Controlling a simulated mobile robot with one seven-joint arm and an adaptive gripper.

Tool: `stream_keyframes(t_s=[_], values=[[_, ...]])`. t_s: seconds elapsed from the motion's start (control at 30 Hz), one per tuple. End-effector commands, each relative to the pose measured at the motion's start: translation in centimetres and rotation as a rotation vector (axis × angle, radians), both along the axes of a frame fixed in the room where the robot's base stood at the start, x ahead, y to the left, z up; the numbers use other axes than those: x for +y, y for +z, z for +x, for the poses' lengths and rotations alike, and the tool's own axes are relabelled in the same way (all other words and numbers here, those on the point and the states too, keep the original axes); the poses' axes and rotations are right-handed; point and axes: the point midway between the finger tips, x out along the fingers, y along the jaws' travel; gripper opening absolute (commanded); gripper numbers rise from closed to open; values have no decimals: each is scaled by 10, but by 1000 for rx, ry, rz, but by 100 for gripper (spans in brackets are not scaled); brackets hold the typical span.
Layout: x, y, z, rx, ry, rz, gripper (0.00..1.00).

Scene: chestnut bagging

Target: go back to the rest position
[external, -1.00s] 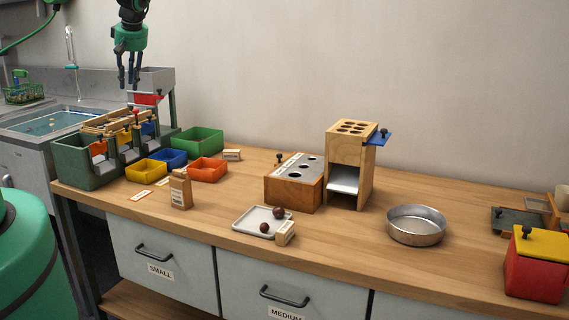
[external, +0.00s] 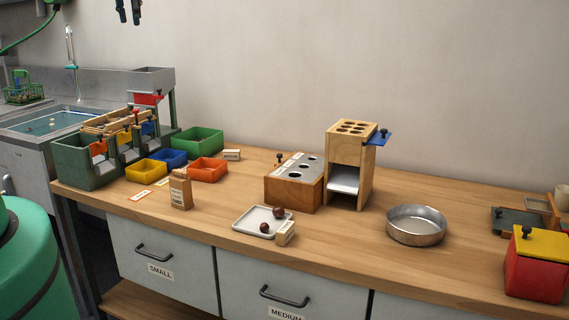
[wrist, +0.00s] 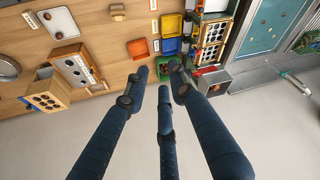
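My gripper (external: 129,14) shows only its dark fingertips at the top edge of the external view, high above the bench and near the wall. The rest of it is out of that view. In the wrist view its three dark fingers (wrist: 160,78) stand apart with nothing between them. It is open and empty, and touches nothing.
Below are a green sorting rig (external: 88,160) and green (external: 197,139), yellow (external: 146,170) and orange (external: 208,169) bins on the wooden bench (external: 345,250). A white tray (external: 243,229) holds brown chestnuts (external: 265,227). A metal pan (external: 416,225) stands right. Air around the gripper is clear.

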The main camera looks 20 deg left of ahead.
Motion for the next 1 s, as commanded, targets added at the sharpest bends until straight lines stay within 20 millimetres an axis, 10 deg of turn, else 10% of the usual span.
stream_keyframes(t_s=[0.47,1.0], values=[[-84,40,-118,-27,-257,8,25],[-153,31,-251,-68,-555,22,25]])
